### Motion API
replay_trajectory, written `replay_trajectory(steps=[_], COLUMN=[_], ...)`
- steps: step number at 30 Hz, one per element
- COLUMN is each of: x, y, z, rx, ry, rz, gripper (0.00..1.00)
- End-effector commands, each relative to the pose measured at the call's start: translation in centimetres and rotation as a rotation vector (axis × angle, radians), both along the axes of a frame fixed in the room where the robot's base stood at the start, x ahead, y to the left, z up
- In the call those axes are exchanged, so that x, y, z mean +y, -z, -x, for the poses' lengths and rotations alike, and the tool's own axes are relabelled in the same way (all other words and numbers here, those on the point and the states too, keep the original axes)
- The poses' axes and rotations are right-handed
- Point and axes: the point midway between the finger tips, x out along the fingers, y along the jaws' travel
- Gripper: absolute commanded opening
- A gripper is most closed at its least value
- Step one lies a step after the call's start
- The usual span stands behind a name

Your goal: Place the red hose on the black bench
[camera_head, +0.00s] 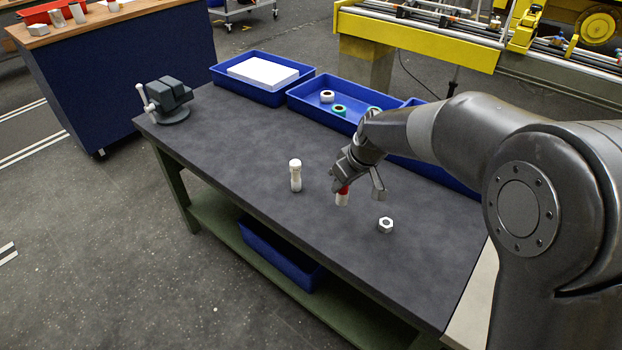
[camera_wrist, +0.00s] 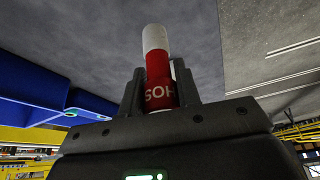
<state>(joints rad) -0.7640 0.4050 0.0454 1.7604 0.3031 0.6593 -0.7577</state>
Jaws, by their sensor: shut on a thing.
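The red hose (camera_head: 343,198) has a white end pointing down, just over the black bench (camera_head: 250,135). I cannot tell whether that end touches the bench top. In the wrist view the red hose (camera_wrist: 160,75) stands between the two fingers, with white letters on its red body. My gripper (camera_head: 357,182) is shut on it above the right half of the bench. The gripper (camera_wrist: 160,98) hides the hose's other end.
Blue trays (camera_head: 318,108) line the back edge. A vise (camera_head: 168,100) sits at the far left corner. The left-middle bench top is clear.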

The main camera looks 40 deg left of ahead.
Motion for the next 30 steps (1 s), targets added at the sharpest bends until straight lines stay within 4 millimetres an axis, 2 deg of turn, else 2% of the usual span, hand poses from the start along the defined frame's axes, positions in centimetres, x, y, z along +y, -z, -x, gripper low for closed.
replay_trajectory(steps=[1, 6, 12, 17, 25, 30], x=[1.2, 4.7, 7.2, 7.6, 7.5, 7.6], y=[0.8, 3.1, 4.7, 5.3, 8.8, 8.9], z=[0.6, 1.9, 2.8, 3.0, 2.9, 2.9], rx=[0.001, 0.000, -0.001, 0.000, 0.000, 0.000], ry=[-0.004, -0.004, 0.000, 0.002, 0.003, 0.002], rz=[0.002, 0.002, 0.000, 0.000, 0.001, -0.001], gripper=[0.00, 0.00, 0.00, 0.00, 0.00, 0.00])
